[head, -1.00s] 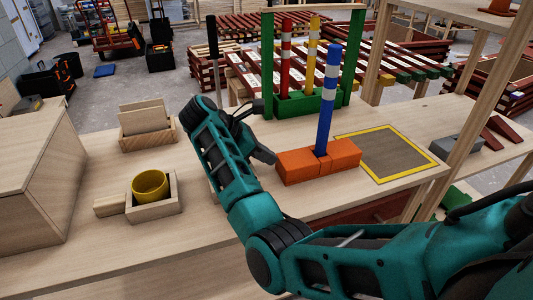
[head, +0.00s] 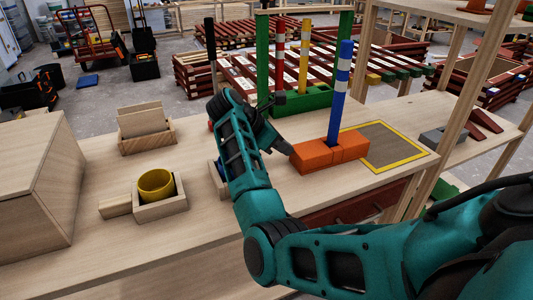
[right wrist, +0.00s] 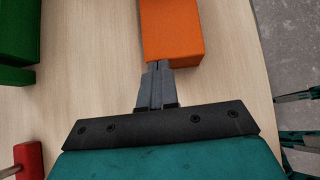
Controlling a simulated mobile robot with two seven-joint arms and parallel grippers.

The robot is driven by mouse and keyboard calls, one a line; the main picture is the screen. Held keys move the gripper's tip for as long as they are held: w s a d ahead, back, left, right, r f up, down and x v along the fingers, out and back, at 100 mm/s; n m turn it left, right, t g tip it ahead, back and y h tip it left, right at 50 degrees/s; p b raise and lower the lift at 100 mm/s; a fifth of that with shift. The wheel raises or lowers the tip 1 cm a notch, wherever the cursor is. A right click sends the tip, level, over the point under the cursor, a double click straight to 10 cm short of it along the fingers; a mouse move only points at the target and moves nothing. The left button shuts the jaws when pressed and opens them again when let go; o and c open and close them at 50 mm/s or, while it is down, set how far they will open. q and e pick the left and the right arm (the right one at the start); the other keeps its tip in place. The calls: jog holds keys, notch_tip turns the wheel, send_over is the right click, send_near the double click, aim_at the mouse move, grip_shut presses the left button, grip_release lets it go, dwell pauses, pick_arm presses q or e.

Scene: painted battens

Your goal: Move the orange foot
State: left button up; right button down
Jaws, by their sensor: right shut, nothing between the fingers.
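The orange foot (head: 312,157) is a long block on the bench, with a blue, white-banded batten (head: 334,108) standing upright at its middle. Its right end lies over the left border of the yellow-edged grey mat (head: 397,148). My right gripper (head: 289,150) is shut and empty, with its fingertips at the foot's left end. In the right wrist view the closed fingers (right wrist: 157,82) point at the end of the orange foot (right wrist: 172,30); they meet or nearly meet it. My left gripper is not in view.
A green rack (head: 318,98) with red and yellow battens stands behind the foot. A yellow cup (head: 156,185) in a wooden tray and a wooden holder (head: 147,141) are at left. A shelf post (head: 447,130) rises beyond the mat.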

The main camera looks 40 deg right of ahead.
aim_at(347, 134)
jog(key=s+d+b, duration=0.1)
jog(key=d, duration=0.4)
jog(key=s+d+b, duration=0.2)
jog(key=d, duration=0.4)
jog(key=s+d+b, duration=0.1)
jog(key=d+b, duration=0.1)
jog(key=d, duration=0.4)
jog(key=shift+s+f, duration=0.15)
jog(key=shift+s+d, duration=0.1)
jog(key=shift+d, duration=0.25)
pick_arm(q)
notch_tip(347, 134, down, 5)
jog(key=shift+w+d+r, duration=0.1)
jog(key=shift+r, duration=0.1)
